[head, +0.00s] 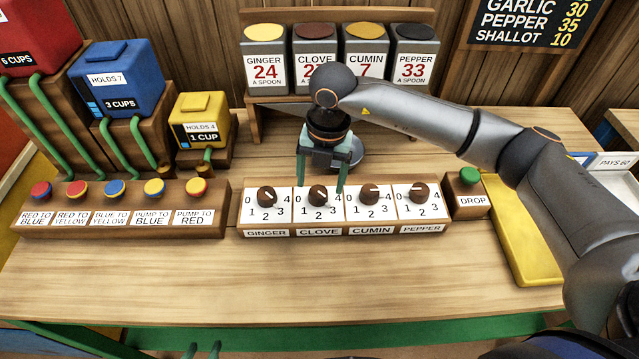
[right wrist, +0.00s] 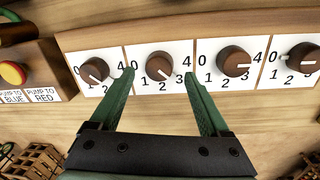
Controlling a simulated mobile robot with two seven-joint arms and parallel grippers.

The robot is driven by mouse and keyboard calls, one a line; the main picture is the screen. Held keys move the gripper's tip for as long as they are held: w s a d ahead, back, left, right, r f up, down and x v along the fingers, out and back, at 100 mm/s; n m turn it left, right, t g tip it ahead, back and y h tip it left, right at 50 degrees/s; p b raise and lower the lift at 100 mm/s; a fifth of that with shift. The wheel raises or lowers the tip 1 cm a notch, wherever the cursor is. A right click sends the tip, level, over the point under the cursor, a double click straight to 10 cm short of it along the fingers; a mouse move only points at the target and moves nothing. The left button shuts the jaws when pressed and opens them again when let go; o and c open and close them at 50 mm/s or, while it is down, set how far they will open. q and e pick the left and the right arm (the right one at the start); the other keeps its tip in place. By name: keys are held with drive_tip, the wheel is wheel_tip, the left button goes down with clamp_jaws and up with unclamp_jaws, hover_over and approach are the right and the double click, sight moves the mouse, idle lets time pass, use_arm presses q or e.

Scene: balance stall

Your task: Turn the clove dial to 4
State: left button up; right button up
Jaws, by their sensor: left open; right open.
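The clove dial (head: 318,194) is a round brown knob with a white pointer line on a white plate numbered 0 to 4. It also shows in the right wrist view (right wrist: 159,66), where the pointer slants to the lower right; the exact number it marks is hard to tell. My right gripper (head: 321,184) is open, pointing down at the clove dial. In the right wrist view its green fingertips (right wrist: 159,72) lie on either side of the knob, with gaps; contact is not visible. My left gripper (head: 204,350) shows only its green fingertips at the bottom edge, apart and empty.
The ginger dial (head: 267,196), cumin dial (head: 369,194) and pepper dial (head: 419,191) share the clove dial's row closely. A green drop button (head: 468,176) and yellow tray (head: 525,235) are to the right, pump buttons (head: 154,188) to the left. The front counter is clear.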

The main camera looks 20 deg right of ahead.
sight(318, 195)
drive_tip(key=shift+a+f, duration=0.15)
drive_tip(key=shift+f, duration=1.25)
drive_tip(key=shift+c, duration=0.2)
clamp_jaws()
